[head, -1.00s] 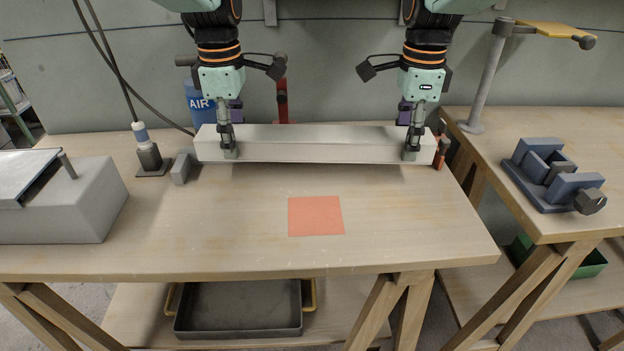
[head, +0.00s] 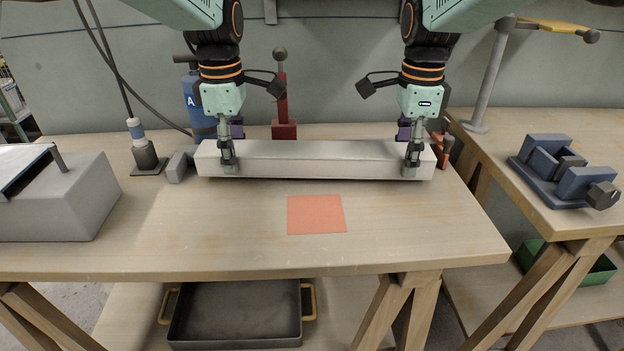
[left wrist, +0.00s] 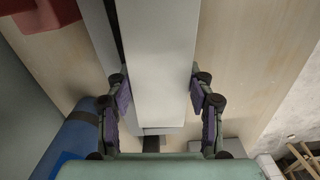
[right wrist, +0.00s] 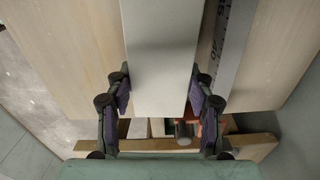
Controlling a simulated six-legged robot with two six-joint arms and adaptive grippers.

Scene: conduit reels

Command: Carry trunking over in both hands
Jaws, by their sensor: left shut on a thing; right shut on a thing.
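The trunking (head: 318,160) is a long white box-section bar lying crosswise over the back half of the bench in the head view. My left gripper (head: 228,160) is shut on its left end, and my right gripper (head: 414,160) is shut on its right end. The bar looks level. I cannot tell whether its underside touches the bench. In the left wrist view the trunking (left wrist: 171,60) runs between both fingers, and the right wrist view shows the same of the trunking (right wrist: 162,60). An orange-red square (head: 316,214) lies flat on the bench in front of the bar.
A grey box (head: 60,205) stands at the bench's left, near a small grey block (head: 178,167). A blue AIR cylinder (head: 200,110) and a red-based post (head: 284,130) stand behind the bar. A blue vise (head: 565,170) sits on the right bench. The bench front is clear.

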